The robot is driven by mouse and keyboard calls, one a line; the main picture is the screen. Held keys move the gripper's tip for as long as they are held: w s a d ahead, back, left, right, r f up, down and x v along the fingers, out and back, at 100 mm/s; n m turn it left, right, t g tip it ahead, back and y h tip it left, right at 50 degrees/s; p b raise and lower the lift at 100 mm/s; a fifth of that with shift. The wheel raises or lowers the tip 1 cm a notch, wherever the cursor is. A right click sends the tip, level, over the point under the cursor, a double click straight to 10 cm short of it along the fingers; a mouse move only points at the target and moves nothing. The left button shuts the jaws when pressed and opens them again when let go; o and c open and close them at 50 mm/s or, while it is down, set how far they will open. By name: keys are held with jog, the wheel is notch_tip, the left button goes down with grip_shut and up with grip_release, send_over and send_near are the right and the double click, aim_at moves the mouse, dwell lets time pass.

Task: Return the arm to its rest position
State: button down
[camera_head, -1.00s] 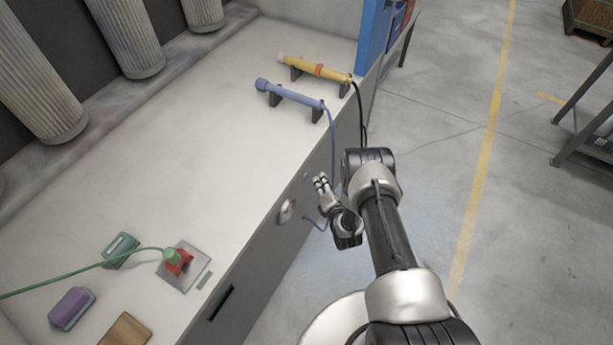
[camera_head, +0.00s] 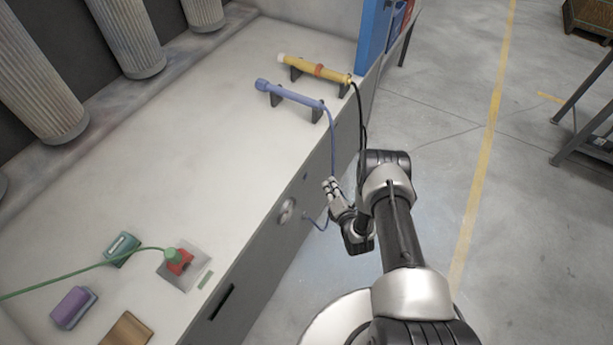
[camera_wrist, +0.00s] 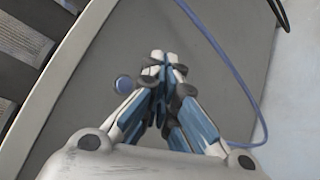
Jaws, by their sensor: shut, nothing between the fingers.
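My gripper (camera_head: 331,186) is beside the front face of the workbench (camera_head: 215,130), over the floor side and clear of the bench top in the head view. In the wrist view my gripper (camera_wrist: 160,56) has its fingertips together with nothing between them. My arm is bent, with the elbow standing up to the right of the gripper and the forearm folded down towards the bench side.
A blue tool (camera_head: 290,97) and a yellow tool (camera_head: 315,68) rest on holders; their cables hang over the bench edge near my gripper. A green cable runs to a red-and-green part (camera_head: 178,262).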

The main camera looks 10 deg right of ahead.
jog(key=w+d+r+m+g+h, duration=0.15)
jog(key=w+r+m, duration=0.3)
jog(key=r, duration=0.75)
jog(key=w+d+r+m+g+h, duration=0.1)
jog(key=w+r+m+g, duration=0.3)
jog(key=r, duration=0.7)
notch_tip(320, 180, up, 11)
jog(key=s+m, duration=0.3)
jog(key=s+a+r+m+g, duration=0.15)
jog(key=s+r+m, duration=0.55)
jog(key=s+r, duration=0.75)
jog(key=s+a+m+g, duration=0.1)
jog(key=s+m, duration=0.3)
jog(key=s, duration=0.9)
jog(key=s+a+r+m+g, duration=0.1)
jog(key=s+m, duration=0.3)
jog(key=s, duration=0.9)
jog(key=shift+a+g, duration=0.35)
jog(key=shift+g, duration=0.45)
